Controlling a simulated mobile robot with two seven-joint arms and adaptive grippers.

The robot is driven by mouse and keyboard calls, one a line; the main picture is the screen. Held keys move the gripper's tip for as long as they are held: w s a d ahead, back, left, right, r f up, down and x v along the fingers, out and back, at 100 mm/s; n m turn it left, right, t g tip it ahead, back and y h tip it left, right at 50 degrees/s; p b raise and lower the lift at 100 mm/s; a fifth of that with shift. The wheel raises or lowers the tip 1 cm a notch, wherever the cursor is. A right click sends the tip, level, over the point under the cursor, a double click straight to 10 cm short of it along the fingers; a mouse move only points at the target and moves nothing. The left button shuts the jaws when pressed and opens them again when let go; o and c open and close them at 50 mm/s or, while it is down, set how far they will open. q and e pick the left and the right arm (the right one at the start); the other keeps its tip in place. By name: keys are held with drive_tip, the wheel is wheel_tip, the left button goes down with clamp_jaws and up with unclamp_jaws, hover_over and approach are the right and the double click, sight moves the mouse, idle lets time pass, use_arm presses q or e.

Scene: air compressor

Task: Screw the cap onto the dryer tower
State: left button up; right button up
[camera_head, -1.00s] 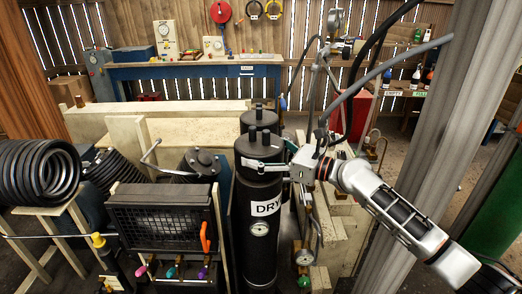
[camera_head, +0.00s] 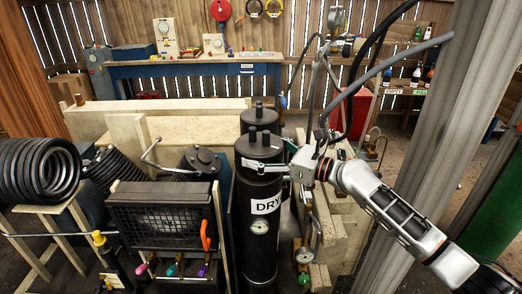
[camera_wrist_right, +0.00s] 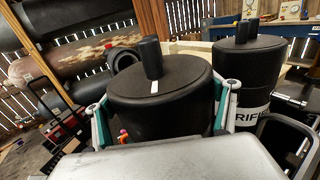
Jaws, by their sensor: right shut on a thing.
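The dryer tower (camera_head: 259,215) is a tall black cylinder with a white "DRY" label and a round gauge. Its black cap (camera_head: 246,149) sits at the top, level and in line with it, and has two short posts. My right gripper (camera_head: 262,166) comes from the right and is shut around the cap's side. In the right wrist view the gripper's fingers (camera_wrist_right: 163,118) hold opposite sides of the cap (camera_wrist_right: 185,88), which bears a small white mark. The seam between cap and tower is hidden, so I cannot tell how tightly they meet. My left gripper is out of view.
A second black tower (camera_head: 262,118) with its own posts stands close behind; the right wrist view shows it (camera_wrist_right: 240,75) too. A radiator block (camera_head: 160,215) stands left of the tower. Hoses and a gauge manifold (camera_head: 306,225) crowd its right side.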

drive_tip(key=shift+f, duration=0.35)
drive_tip(key=o, duration=1.5)
drive_tip(key=shift+c, duration=0.2)
drive_tip(key=shift+r, duration=0.1)
drive_tip(key=v, duration=1.2)
